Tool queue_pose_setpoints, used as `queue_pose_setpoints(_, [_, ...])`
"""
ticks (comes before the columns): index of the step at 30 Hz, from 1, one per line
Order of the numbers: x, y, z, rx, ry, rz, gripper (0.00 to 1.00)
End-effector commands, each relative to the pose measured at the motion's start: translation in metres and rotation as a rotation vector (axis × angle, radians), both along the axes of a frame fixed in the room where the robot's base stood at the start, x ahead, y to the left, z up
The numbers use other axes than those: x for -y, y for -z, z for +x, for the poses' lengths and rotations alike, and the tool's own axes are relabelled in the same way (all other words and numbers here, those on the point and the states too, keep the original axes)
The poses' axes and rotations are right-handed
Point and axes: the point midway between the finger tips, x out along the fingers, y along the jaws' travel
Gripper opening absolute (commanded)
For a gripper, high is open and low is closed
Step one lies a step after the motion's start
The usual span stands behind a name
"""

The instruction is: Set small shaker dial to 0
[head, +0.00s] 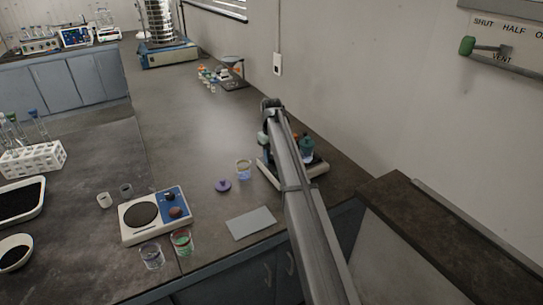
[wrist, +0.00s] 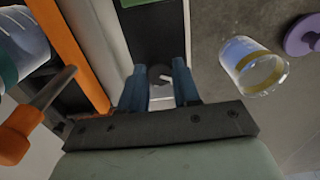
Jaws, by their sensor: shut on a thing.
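The small shaker (head: 318,171) stands on the bench in the head view, pale-based and partly covered by my arm. Its dial (wrist: 159,72) shows in the wrist view as a dark round knob with a white pointer mark, on a dark panel. My gripper (wrist: 160,88) has its two blue fingers on either side of the dial and is shut on it. Any scale numbers around the dial cannot be read. In the head view my arm hides the dial and the fingertips.
A teal bottle (head: 307,147) stands on the shaker. An orange bar (wrist: 72,45) and an orange-handled tool (wrist: 22,130) are left of my fingers. A glass beaker (wrist: 254,66) and a purple lid (wrist: 303,36) lie to the right. A hotplate (head: 130,233) stands farther left.

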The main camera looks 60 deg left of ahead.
Motion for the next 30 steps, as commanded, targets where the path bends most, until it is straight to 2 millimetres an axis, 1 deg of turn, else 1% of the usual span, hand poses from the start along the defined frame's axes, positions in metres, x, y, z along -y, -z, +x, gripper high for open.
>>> queue_pose_setpoints(3, [0.0, 0.0, 0.0, 0.0, -0.003, 0.0, 0.01])
queue_pose_setpoints(4, [0.0, 0.0, 0.0, 0.0, -0.002, 0.0, 0.33])
queue_pose_setpoints(11, [0.0, 0.0, 0.0, 0.0, -0.001, 0.0, 0.55])
queue_pose_setpoints(12, [0.0, 0.0, 0.0, 0.0, -0.001, 0.0, 0.57])
queue_pose_setpoints(18, [0.0, 0.0, 0.0, 0.0, 0.0, 0.0, 0.57])
queue_pose_setpoints(22, [0.0, -0.006, 0.0, 0.0, 0.0, 0.001, 0.57])
queue_pose_setpoints(26, [-0.001, -0.021, 0.0, 0.001, 0.0, 0.002, 0.57])
queue_pose_setpoints(30, [-0.001, -0.047, 0.0, 0.001, 0.0, 0.002, 0.57])
